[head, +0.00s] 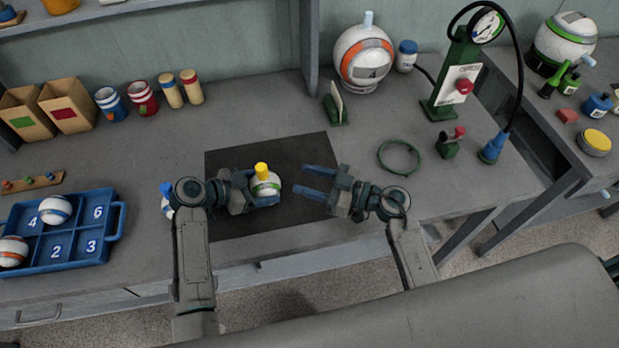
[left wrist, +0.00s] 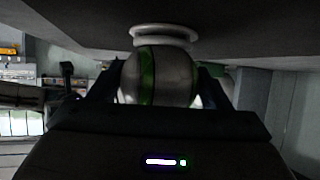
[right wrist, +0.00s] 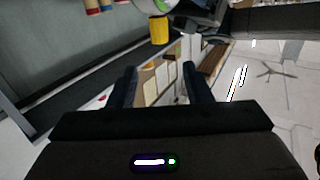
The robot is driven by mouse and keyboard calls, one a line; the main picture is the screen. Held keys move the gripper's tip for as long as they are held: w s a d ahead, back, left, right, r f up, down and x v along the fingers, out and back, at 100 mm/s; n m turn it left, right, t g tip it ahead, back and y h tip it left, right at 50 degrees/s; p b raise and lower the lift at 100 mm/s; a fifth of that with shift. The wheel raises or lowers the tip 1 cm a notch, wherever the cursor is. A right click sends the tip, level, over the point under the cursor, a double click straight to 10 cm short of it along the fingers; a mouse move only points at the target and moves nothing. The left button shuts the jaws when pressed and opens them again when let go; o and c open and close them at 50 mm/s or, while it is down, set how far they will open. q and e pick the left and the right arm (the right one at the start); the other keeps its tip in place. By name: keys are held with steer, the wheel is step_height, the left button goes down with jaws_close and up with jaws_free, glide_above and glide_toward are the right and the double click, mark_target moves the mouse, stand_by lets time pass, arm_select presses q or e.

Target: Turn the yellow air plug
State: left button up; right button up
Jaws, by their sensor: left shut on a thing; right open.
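The yellow air plug (head: 261,169) stands upright on top of a small white ball with a green band (head: 266,184), over the dark mat (head: 300,150). My left gripper (head: 272,196) is shut on this ball; the left wrist view shows the ball (left wrist: 160,78) between its fingers, close to a white ring-shaped base (left wrist: 163,35). My right gripper (head: 312,184) is open and empty to the right of the ball, its fingers pointing toward it. In the right wrist view the yellow plug (right wrist: 159,30) shows above and beyond the open fingers (right wrist: 155,85), apart from them.
A blue numbered tray (head: 95,252) with balls is at left. A green pump stand with a gauge (head: 455,75), a green ring (head: 399,157) and a small green item with a red top (head: 450,143) are at right.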

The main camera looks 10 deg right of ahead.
steer(key=c, duration=0.3)
steer(key=n+g+y, duration=0.3)
steer(key=n+g, duration=0.2)
steer(key=g, duration=0.3)
glide_toward(262, 170)
steer(key=shift+n, duration=0.3)
steer(key=a, duration=0.3)
steer(key=w+a, duration=0.1)
steer(key=a, duration=0.2)
steer(key=w+a+f, duration=0.1)
steer(key=a, duration=0.3)
steer(key=shift+a, duration=0.1)
steer(key=shift+c, duration=0.2)
steer(key=shift+f, duration=0.1)
steer(key=c, duration=0.6)
